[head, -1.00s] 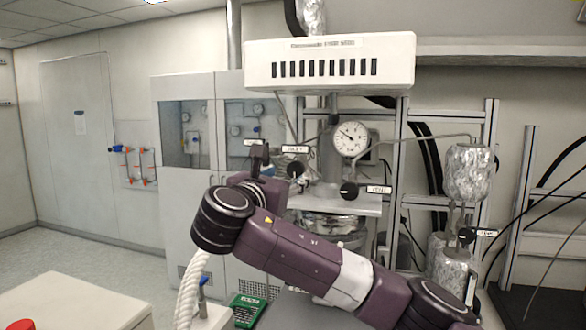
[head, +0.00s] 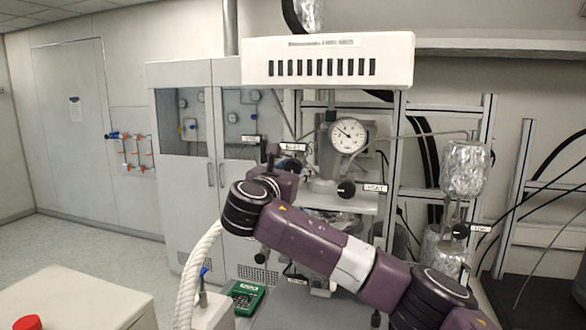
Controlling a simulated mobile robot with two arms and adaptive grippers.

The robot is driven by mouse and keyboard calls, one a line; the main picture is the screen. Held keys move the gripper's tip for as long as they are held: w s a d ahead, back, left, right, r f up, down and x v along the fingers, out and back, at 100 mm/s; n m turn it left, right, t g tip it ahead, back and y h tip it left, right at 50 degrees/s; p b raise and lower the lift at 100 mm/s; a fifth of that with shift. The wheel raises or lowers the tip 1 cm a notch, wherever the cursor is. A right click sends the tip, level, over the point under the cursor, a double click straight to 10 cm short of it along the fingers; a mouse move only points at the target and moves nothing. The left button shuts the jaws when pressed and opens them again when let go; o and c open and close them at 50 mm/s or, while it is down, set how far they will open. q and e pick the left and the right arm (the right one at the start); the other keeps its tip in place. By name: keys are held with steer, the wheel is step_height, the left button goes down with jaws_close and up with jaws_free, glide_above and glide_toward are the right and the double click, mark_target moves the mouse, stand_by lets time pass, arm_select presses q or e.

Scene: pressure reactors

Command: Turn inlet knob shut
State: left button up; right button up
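The inlet label (head: 293,147) is a small white tag on the reactor stand, left of the round pressure gauge (head: 348,135). The black inlet knob just below it is largely hidden by my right gripper (head: 283,163). That gripper is at the knob, with one dark finger showing to the left of the label. I cannot tell whether its fingers touch the knob or how far apart they are. My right arm reaches in from the lower right across the stand. My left gripper is not in view.
A white box (head: 328,60) overhangs the stand. A green device (head: 245,297) lies low in front.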

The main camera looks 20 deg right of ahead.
steer(key=c, duration=0.8)
steer(key=shift+o, duration=0.2)
steer(key=shift+f+m+b, duration=0.25)
steer(key=shift+m+b, duration=1.35)
steer(key=shift+b, duration=0.1)
steer(key=m+b, duration=0.3)
steer(key=m, duration=0.1)
steer(key=shift+a+m+b, duration=0.1)
steer(key=shift+m+b, duration=0.2)
steer(key=m+b, duration=0.3)
steer(key=m, duration=0.2)
steer(key=shift+r, duration=0.1)
steer(key=m+b, duration=0.2)
steer(key=m, duration=0.3)
steer(key=o, duration=1.2)
steer(key=shift+r, duration=0.1)
